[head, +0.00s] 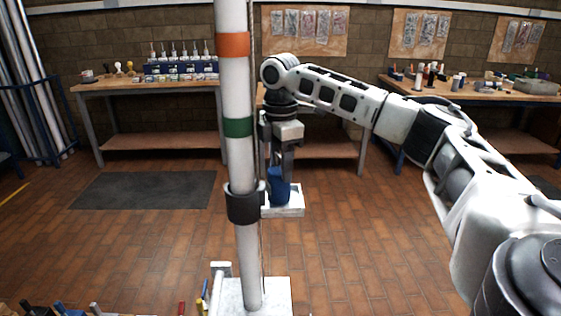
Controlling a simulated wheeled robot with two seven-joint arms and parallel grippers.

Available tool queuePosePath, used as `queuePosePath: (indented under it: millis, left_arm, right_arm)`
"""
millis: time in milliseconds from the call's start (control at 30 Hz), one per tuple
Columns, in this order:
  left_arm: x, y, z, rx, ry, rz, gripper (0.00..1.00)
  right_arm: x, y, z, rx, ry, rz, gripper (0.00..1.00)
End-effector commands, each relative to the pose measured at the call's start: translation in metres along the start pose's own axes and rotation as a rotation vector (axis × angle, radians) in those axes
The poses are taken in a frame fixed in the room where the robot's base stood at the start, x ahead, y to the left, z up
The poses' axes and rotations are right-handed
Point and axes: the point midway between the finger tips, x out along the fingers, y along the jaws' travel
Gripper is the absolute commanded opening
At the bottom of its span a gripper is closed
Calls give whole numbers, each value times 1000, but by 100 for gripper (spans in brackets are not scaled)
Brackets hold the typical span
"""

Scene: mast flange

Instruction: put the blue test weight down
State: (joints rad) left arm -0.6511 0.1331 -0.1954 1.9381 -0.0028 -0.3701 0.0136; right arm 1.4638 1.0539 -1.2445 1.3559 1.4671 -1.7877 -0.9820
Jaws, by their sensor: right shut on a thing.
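The blue test weight (279,188) is upright between the fingers of my right gripper (279,172), which is shut on it. The weight is at a small pale platform (290,211) fixed to the white mast (240,155) by a dark collar (244,204). The weight's lower end overlaps the platform in the picture; I cannot tell whether it touches it. My right arm reaches in from the right, with the gripper pointing down just right of the mast. My left gripper is not in view.
The mast stands on a white base plate (275,297) and carries orange and green bands. Loose tools (205,297) are at the lower left. Workbenches (150,87) line the back wall. A dark mat (145,190) lies on the otherwise clear brick floor at left.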

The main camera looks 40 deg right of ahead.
Motion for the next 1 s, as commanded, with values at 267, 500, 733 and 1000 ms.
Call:
queuePosePath:
  millis: [267, 500, 733, 1000]
  left_arm:
    - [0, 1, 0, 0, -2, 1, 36]
    - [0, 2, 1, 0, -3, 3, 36]
    - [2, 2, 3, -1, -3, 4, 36]
    - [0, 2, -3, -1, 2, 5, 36]
  right_arm:
    - [2, 0, 0, 0, 1, 1, 68]
    - [0, 0, 0, 0, 0, 1, 68]
    - [-28, 0, -1, 0, 3, 4, 68]
    - [-92, 0, 0, 1, 0, 6, 68]
